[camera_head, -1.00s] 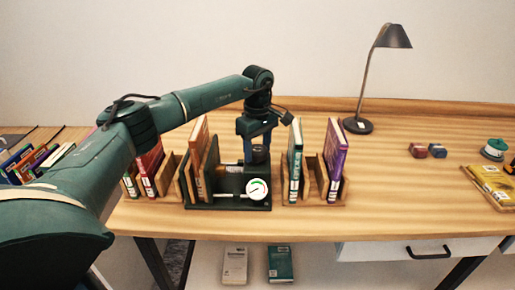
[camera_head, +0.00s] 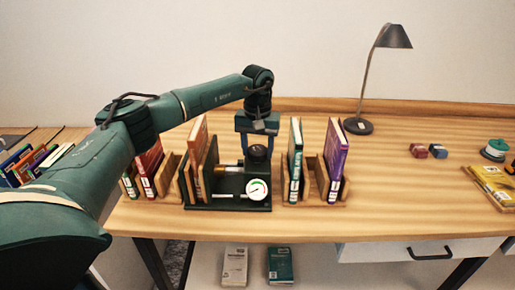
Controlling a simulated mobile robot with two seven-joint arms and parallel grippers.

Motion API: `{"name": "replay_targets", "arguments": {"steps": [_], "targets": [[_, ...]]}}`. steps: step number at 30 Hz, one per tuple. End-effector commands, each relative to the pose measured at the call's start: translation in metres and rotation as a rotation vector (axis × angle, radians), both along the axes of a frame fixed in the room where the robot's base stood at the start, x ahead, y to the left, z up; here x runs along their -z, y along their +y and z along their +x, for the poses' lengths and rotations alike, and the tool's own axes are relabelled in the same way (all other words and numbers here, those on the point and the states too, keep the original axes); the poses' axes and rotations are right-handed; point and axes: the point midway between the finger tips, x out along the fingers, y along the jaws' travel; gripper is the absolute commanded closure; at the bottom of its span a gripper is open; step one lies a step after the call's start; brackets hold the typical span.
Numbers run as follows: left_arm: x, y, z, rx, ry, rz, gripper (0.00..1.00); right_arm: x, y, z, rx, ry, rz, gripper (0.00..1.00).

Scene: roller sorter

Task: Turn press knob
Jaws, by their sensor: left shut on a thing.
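The press (camera_head: 229,204) is a dark green device on the desk, with a round white dial gauge (camera_head: 257,190) on its front and a rod with a brass-coloured part at its left. A dark round knob (camera_head: 258,153) sits on top of the press. My left gripper (camera_head: 258,146) points straight down over the knob and is shut on it, its fingers on either side. My right gripper is not in view.
Wooden book stands with upright books flank the press: a red book (camera_head: 150,166) at left, a green book (camera_head: 295,160) and a purple book (camera_head: 335,160) close at right. A black lamp (camera_head: 358,126) stands behind. The desk right of the purple book is mostly clear.

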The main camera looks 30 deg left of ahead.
Motion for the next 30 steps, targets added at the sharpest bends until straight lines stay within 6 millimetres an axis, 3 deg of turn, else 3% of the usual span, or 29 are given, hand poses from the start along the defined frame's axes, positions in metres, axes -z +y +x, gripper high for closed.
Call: {"name": "replay_targets", "arguments": {"steps": [15,30], "targets": [[-0.0018,0.0002,0.0009,0.36,-0.005,-0.001,0.71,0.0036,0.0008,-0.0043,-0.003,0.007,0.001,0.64],[-0.0019,0.0002,0.0009,0.44,-0.004,0.0,0.71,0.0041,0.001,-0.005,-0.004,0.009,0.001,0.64]]}}
